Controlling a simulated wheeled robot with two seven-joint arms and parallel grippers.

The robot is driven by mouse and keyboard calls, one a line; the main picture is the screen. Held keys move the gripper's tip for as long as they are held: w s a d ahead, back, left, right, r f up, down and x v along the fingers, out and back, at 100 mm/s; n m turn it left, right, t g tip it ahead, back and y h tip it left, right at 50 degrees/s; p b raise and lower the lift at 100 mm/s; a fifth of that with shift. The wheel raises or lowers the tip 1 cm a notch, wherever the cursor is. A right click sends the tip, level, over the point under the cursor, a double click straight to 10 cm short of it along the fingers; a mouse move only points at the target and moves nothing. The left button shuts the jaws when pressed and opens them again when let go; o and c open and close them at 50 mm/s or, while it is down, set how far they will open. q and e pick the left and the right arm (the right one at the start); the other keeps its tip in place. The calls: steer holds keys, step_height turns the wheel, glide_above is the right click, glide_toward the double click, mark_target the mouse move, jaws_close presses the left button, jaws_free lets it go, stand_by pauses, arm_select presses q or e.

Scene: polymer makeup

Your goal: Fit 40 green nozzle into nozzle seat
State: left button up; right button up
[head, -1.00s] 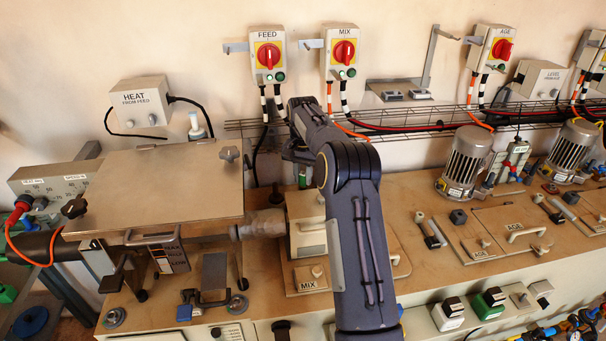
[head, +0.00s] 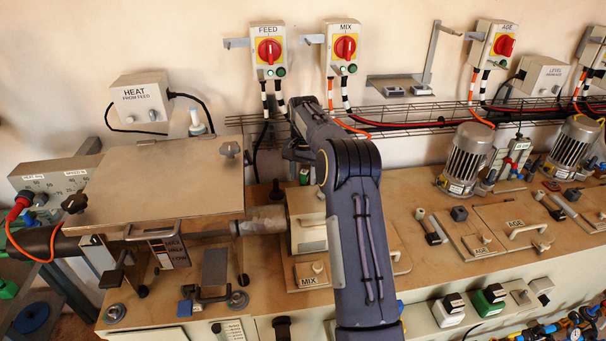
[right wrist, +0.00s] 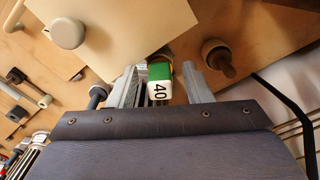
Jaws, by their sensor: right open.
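The green nozzle (right wrist: 160,80) has a white end marked 40. In the right wrist view it stands between the two fingers of my right gripper (right wrist: 162,88), which is open with a gap on the right side of the nozzle. A small green piece (head: 304,176), which seems to be the same nozzle, shows beside my right arm in the head view. My right gripper (head: 292,152) is there, partly hidden by my own arm. I cannot tell which part is the nozzle seat. My left gripper is not in view.
A brown-tipped fitting (right wrist: 217,58) stands close to the right finger. A pale round knob (right wrist: 67,32) sits on the panel at the upper left. In the head view, a MIX block (head: 306,220) and a hinged metal plate (head: 160,185) lie left of my arm.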

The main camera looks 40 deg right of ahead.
mark_target(304, 172)
steer(key=shift+f, duration=0.1)
steer(key=shift+r, duration=0.35)
step_height(304, 172, up, 7)
steer(key=shift+r, duration=0.1)
stand_by(0.5)
